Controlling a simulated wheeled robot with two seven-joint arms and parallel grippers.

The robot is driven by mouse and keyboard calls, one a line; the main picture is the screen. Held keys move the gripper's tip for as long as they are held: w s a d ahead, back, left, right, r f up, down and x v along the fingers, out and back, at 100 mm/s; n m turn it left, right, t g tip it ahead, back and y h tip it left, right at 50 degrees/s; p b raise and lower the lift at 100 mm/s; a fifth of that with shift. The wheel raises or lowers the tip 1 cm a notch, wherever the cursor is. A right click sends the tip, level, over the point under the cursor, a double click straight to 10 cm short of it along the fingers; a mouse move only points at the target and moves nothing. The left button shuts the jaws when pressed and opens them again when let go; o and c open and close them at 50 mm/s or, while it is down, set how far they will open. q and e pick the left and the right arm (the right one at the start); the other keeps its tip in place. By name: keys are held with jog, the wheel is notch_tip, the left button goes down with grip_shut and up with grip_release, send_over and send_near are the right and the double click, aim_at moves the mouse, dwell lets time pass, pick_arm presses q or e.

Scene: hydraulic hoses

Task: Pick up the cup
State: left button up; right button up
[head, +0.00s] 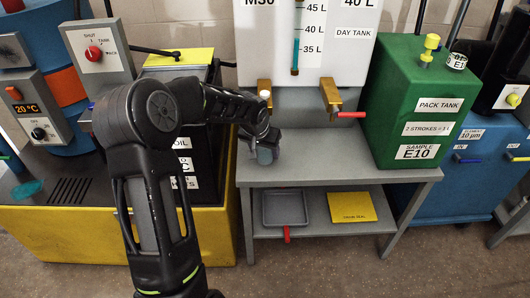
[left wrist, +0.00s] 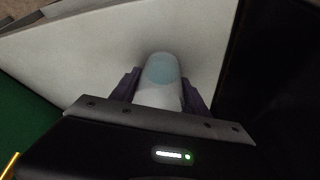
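The cup (left wrist: 160,85) is pale white with a blue-grey end, and it shows between the fingers of my left gripper (left wrist: 160,92) in the left wrist view. One dark finger lies along each side of it, with no clear gap, so the gripper looks shut on it. In the head view my left gripper (head: 265,152) is low over the left part of the grey table's top. My arm and gripper cover most of the cup there. Whether the cup touches the table top is unclear. My right gripper is not in view.
The grey table (head: 320,152) carries a white day tank (head: 345,62) with brass taps and a green pack tank (head: 400,80). A grey tray (head: 285,207) and a yellow card (head: 352,206) lie on its lower shelf. A black-and-yellow oil unit (head: 205,228) stands close at left.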

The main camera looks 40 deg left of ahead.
pick_arm(q)
jog(key=c, duration=0.8)
jog(key=shift+r, duration=0.1)
jog(key=shift+r, duration=0.2)
jog(key=s+d, duration=0.1)
jog(key=s, duration=0.4)
jog(key=s+d, duration=0.2)
jog(key=s, duration=0.4)
jog(key=s+d, duration=0.1)
jog(key=s, duration=0.5)
jog(key=shift+s+d+p, duration=0.2)
jog(key=shift+d+p, duration=0.1)
jog(key=shift+p, duration=0.05)
